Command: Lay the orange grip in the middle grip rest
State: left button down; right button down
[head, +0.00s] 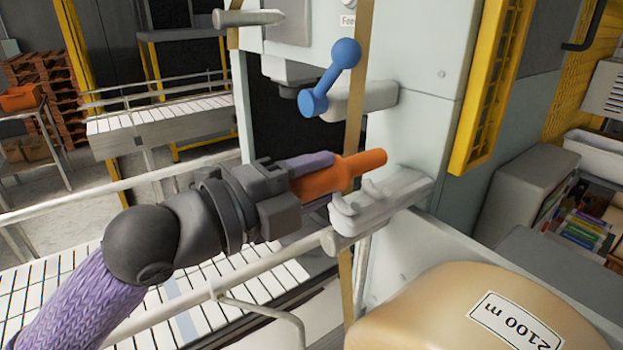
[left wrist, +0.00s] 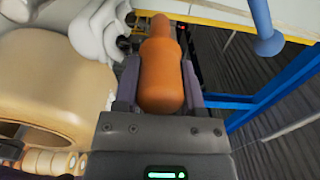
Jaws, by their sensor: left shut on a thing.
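My left gripper (head: 314,183) is shut on the orange grip (head: 345,173), its purple fingers on either side of the thick part. The grip's thin end points right and slightly up in the head view. In the left wrist view the grip (left wrist: 161,80) sits between the fingers, thin end away from the palm. A pale grey rest (head: 385,203) with curved cradles sticks out just beside and below the grip in the head view. It shows at upper left in the left wrist view (left wrist: 97,35). I cannot tell whether grip and rest touch, or which cradle is the middle one.
A blue ball-ended lever (head: 330,78) stands above the grip, by a grey bracket (head: 362,99). A large tan roll labelled 2100 m (head: 480,305) lies at the lower right. A pale rail (head: 260,270) runs below my arm, over a slatted conveyor (head: 205,300).

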pick_arm(q)
jog(key=shift+f, duration=0.15)
notch_tip(320, 180, down, 2)
jog(key=shift+f+b, duration=0.25)
jog(key=shift+b, duration=0.9)
grip_release()
jog(key=b+v, duration=0.3)
jog(key=v, duration=0.7)
jog(key=shift+b, duration=0.35)
